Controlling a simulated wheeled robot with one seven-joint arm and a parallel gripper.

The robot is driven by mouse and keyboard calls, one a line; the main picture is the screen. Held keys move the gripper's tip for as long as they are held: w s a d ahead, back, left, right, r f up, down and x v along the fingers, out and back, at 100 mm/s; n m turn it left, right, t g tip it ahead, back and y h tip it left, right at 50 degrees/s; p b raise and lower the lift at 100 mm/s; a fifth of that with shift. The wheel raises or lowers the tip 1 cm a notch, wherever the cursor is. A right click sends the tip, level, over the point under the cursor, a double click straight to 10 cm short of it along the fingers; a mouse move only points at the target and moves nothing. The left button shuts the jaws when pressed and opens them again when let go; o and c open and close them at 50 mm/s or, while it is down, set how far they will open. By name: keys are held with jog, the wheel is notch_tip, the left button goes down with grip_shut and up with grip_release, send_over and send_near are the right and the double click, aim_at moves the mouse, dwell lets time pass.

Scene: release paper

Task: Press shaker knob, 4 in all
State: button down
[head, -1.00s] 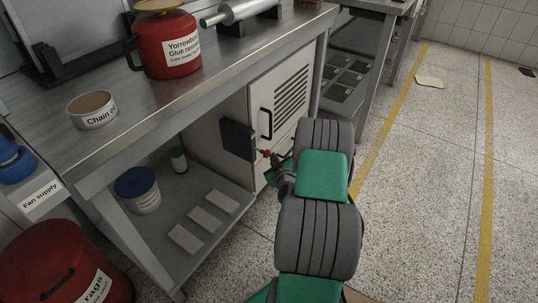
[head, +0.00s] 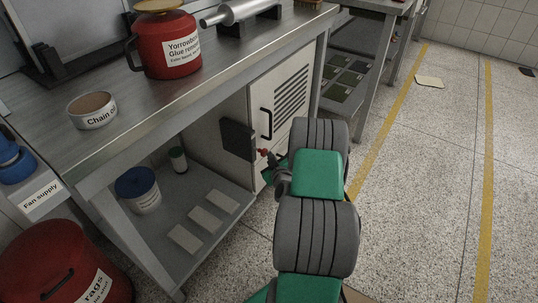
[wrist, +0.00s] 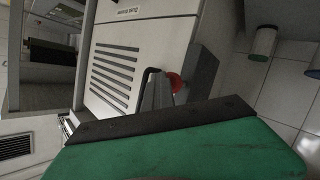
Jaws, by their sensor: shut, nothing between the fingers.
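A small red knob (head: 262,152) sticks out beside a dark grey box (head: 238,139) on the front of a white cabinet under the bench. In the wrist view the red knob (wrist: 174,82) is partly hidden behind a grey pointed shape, with the grey box (wrist: 203,68) to its right. My gripper (head: 272,161) is close to the knob in the head view, shut and empty, largely hidden by my arm. I cannot tell whether it touches the knob.
The white cabinet (head: 286,88) has a black handle (head: 266,123) and vent slots near the box. The lower shelf holds a blue-lidded tub (head: 139,190), a small green-capped bottle (head: 178,160) and flat plates. Open floor (head: 425,190) lies to the right.

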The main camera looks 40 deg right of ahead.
jog(key=shift+w+a+r, duration=0.1)
jog(key=shift+w+a, duration=0.15)
jog(key=shift+w, duration=0.45)
dwell(0.4)
dwell(0.3)
jog(key=shift+s+d+b, duration=0.25)
jog(key=shift+s+b, duration=0.1)
jog(key=shift+s, duration=0.25)
jog(key=shift+s+d+b, duration=0.2)
jog(key=shift+s+b, duration=0.2)
jog(key=shift+s, duration=0.25)
jog(key=shift+s+d+b, duration=0.25)
jog(key=shift+s+b, duration=0.1)
jog(key=shift+s, duration=0.25)
jog(key=s+b, duration=0.1)
jog(key=s+d+b, duration=0.1)
jog(key=s, duration=0.1)
jog(key=s+b, duration=0.1)
jog(key=shift+s+d, duration=0.3)
jog(key=shift+s, duration=0.05)
dwell(1.4)
